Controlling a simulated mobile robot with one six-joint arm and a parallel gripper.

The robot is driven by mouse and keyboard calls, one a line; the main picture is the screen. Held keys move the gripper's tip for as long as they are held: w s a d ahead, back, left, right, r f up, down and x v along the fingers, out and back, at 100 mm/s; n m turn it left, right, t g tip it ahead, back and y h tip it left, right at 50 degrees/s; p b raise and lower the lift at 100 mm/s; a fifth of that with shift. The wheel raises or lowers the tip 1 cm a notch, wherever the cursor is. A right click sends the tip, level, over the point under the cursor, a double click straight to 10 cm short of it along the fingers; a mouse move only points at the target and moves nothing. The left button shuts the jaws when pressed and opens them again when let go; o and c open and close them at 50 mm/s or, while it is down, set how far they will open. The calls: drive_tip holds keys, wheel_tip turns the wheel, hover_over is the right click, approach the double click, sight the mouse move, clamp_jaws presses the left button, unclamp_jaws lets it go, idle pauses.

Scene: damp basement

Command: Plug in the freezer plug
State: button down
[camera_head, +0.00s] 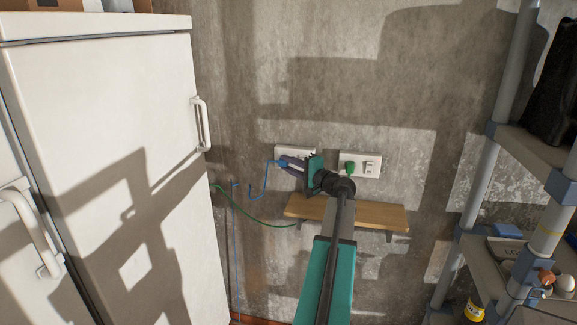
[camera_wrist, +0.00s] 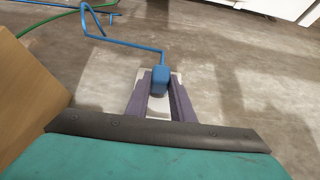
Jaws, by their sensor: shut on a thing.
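My gripper (camera_head: 284,161) is at the left wall socket (camera_head: 293,151), with its purple fingers pointing left. In the wrist view, the fingers are shut on a blue plug (camera_wrist: 160,79) with a blue cord. The white socket plate (camera_wrist: 177,76) shows behind the plug and between the fingers. I cannot tell whether the plug's pins are in the socket. The blue cord (camera_head: 265,182) hangs left of my gripper towards the white freezer (camera_head: 110,130). A green plug (camera_head: 349,169) is at the right wall socket (camera_head: 372,166).
A wooden shelf (camera_head: 385,215) is on the wall below the sockets. A green cord (camera_head: 252,217) runs from beside the freezer to this shelf. A rack with grey posts (camera_head: 487,170) stands at the right, holding several items. The wall above the sockets is clear.

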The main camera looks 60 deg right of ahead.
drive_tip(key=shift+w+d, duration=0.15)
drive_tip(key=shift+d, duration=0.25)
drive_tip(key=c, duration=1.5)
unclamp_jaws()
drive_tip(key=shift+o, duration=0.2)
drive_tip(key=b+v, duration=0.4)
drive_tip(key=v, duration=1)
